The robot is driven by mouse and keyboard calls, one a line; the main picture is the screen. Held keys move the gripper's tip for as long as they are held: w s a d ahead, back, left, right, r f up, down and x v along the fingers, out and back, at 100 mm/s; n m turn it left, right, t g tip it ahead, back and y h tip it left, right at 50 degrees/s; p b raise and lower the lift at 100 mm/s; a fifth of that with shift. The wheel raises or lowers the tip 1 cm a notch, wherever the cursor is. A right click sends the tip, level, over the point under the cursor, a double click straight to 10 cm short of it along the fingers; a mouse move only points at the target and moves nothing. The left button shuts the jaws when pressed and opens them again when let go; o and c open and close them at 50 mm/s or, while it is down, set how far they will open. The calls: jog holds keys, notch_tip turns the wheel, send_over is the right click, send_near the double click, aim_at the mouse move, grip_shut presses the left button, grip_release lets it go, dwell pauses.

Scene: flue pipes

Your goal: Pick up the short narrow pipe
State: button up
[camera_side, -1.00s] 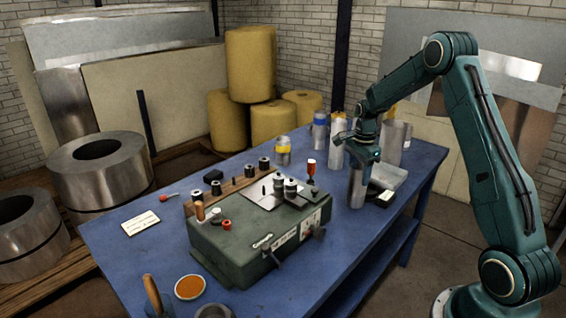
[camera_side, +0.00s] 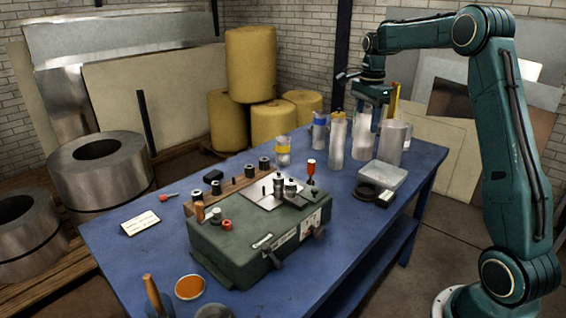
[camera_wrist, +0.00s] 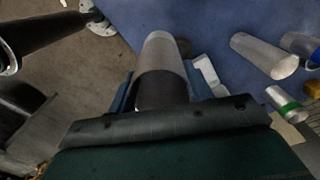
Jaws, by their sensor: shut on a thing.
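My gripper (camera_side: 369,118) is shut on a plain grey metal pipe, the short narrow pipe (camera_side: 362,145). It hangs upright below the fingers at the back right of the blue table. In the wrist view, the same pipe (camera_wrist: 163,52) points away from my gripper (camera_wrist: 161,90), with a finger on each side. Its near end is dark with shadow. The pipe appears raised above the tabletop.
A tall plain pipe (camera_side: 338,142) and a wider pipe (camera_side: 396,144) flank the held pipe. Blue-banded (camera_side: 319,134) and yellow-banded (camera_side: 283,152) pipes stand left. A grey tray (camera_side: 384,174) and dark ring (camera_side: 366,191) lie in front. A green machine (camera_side: 258,240) occupies the middle.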

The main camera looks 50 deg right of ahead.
jog(key=shift+r, duration=0.3)
dwell(0.5)
jog(key=w+a+r+n, duration=0.1)
jog(key=w+a+n, duration=0.2)
jog(key=w+a, duration=0.4)
jog(key=w+a+r+n, duration=0.2)
jog(key=w+a, duration=0.5)
jog(key=a, duration=0.7)
jog(key=shift+w+r+n, duration=0.3)
jog(key=shift+w+n, duration=0.1)
jog(key=shift+n, duration=0.1)
jog(key=shift+f, duration=0.2)
jog(key=shift+f, duration=1.9)
notch_tip(320, 180, down, 7)
jog(key=shift+r, duration=0.2)
dwell(2.1)
